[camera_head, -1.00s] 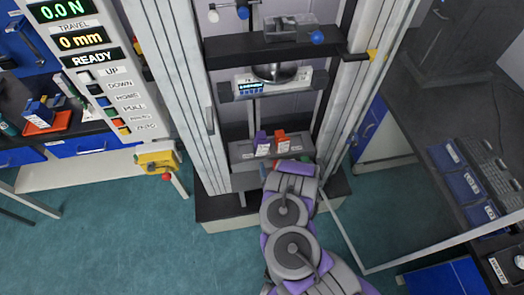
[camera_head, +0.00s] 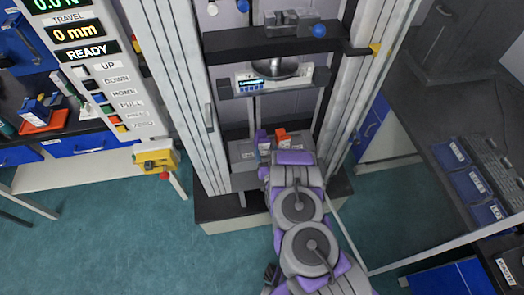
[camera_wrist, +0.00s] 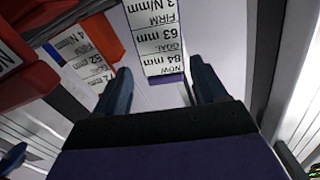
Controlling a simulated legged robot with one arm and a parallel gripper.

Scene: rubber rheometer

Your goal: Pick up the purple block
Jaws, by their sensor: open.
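The purple block (camera_head: 262,138) stands on the grey lower platform (camera_head: 242,152) of the tall test frame, left of an orange-red block (camera_head: 281,137). Both have white labels. In the wrist view my gripper (camera_wrist: 163,84) is open, with a dark finger on each side. A white label (camera_wrist: 158,40) reading "NOW 84 mm, GOAL 63 mm" shows beyond and between the fingertips, and I see no contact. An orange-red block (camera_wrist: 88,52) with its own label is left of it. In the head view my arm covers the lower front of the platform and most of the gripper.
The frame's metal columns (camera_head: 184,95) rise on both sides of the platform. A crosshead with a scale-like unit (camera_head: 268,80) sits above the blocks. A yellow box with a red button (camera_head: 156,162) is at the left. The floor in front is open.

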